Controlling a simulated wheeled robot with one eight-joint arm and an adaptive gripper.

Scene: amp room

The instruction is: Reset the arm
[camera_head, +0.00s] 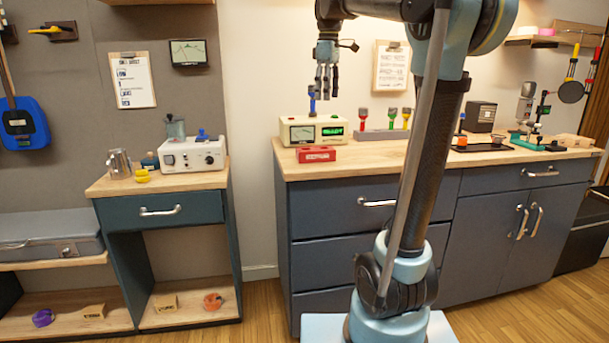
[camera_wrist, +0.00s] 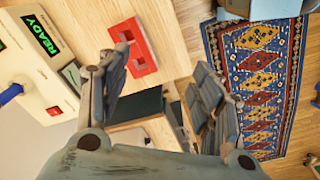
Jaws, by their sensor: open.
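My arm rises in front of the wooden counter (camera_head: 370,162) and bends over at the top. My gripper (camera_head: 327,92) hangs from it with its fingers pointing down, above the cream tester box (camera_head: 300,130). In the wrist view my gripper (camera_wrist: 165,72) has its fingers spread apart, with nothing between them. The tester box also shows in the wrist view (camera_wrist: 30,85), with a lit green READY display. A blue-handled piece (camera_head: 311,100) stands upright at the tester box, close below and left of the fingers. A red block (camera_head: 316,155) with a recess lies in front of the box.
A grey rack (camera_head: 375,135) holds red- and green-topped tools right of the tester box. A white device (camera_head: 193,155) stands on the lower left cabinet. Several tools and a green stand (camera_head: 538,143) crowd the right counter. A patterned rug (camera_wrist: 255,85) lies on the floor.

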